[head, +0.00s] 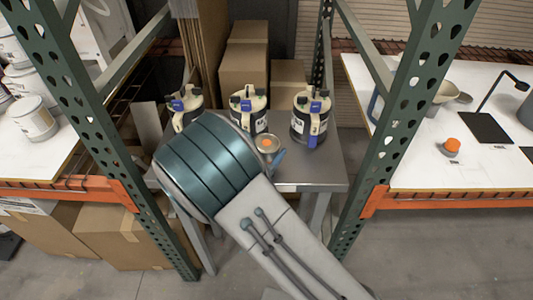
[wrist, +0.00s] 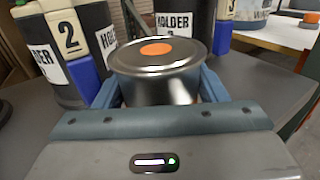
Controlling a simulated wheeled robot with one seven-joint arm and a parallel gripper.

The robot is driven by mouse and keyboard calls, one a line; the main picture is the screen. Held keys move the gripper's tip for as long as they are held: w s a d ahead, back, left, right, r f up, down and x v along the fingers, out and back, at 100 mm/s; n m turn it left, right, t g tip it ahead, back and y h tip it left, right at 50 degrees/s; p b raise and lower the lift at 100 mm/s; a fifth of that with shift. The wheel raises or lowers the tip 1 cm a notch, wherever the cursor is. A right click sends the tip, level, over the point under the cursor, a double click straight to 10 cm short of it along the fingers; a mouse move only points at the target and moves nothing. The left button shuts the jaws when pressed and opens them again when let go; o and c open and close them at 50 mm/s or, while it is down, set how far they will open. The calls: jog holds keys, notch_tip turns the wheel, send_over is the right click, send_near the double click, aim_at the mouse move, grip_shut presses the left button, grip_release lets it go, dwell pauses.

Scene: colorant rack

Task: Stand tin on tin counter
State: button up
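A silver tin with an orange dot on its lid (wrist: 157,62) is upright between the two blue fingers of my gripper (wrist: 158,92). The fingers appear to press on its left and right sides. In the head view the tin (head: 267,143) shows beyond my arm, over the grey metal counter (head: 318,172), with one blue fingertip beside it. The tin's base is hidden by my gripper, so I cannot tell whether it touches the counter. The task's tin counter is not labelled in view.
Several labelled colorant holders (head: 310,118) stand on the grey counter behind the tin. Green rack posts (head: 400,120) flank it. A white table (head: 405,155) at right carries an orange-topped item (head: 452,146), a black mat (head: 486,128) and a bowl. Another white table (head: 28,150) at left carries tins.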

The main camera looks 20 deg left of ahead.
jog(key=c, duration=0.5)
jog(key=shift+o, duration=0.2)
jog(key=shift+r, duration=0.2)
